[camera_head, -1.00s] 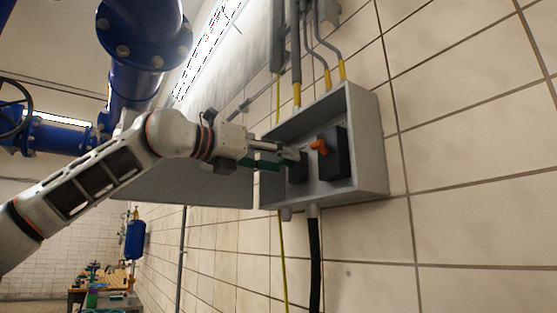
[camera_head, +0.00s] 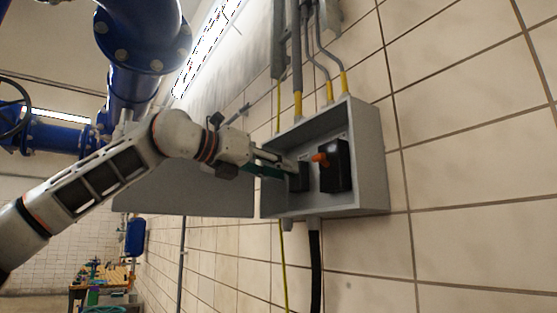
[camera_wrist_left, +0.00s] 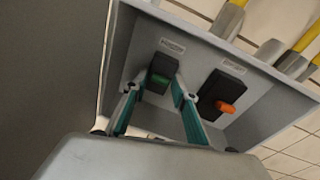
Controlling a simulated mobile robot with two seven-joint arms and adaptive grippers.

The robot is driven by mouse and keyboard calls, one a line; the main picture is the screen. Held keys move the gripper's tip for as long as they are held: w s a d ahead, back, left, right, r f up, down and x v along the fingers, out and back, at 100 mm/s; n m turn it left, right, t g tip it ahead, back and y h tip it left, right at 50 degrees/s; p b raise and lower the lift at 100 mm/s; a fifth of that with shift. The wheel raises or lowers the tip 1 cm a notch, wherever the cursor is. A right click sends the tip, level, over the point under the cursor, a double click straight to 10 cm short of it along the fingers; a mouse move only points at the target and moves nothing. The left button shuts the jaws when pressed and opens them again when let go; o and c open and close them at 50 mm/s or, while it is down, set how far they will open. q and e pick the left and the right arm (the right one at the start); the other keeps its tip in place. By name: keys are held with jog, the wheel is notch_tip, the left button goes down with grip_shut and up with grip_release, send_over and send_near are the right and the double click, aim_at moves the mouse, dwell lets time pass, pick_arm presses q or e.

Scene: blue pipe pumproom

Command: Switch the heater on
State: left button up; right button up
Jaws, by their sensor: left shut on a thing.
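An open grey switch box (camera_head: 366,165) is on the tiled wall in the head view. It holds two black switches. The right switch (camera_head: 338,177) has an orange knob (camera_head: 320,158); this knob also shows in the wrist view (camera_wrist_left: 226,107). My left gripper (camera_head: 291,168) reaches into the box from the left. Labels above the switches are unreadable. My right gripper is not in view.
The open grey door (camera_head: 180,192) is to the left of the box, below my arm. Conduits with yellow ends (camera_head: 297,105) enter from above, and a black cable (camera_head: 314,265) hangs below. Large blue pipes (camera_head: 143,38) are at upper left.

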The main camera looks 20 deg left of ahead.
pick_arm(q)
jog(key=o, duration=1.1)
jog(key=shift+c, duration=0.2)
jog(key=v, duration=1.2)
jog(key=shift+r, duration=0.15)
jog(key=shift+d, duration=0.15)
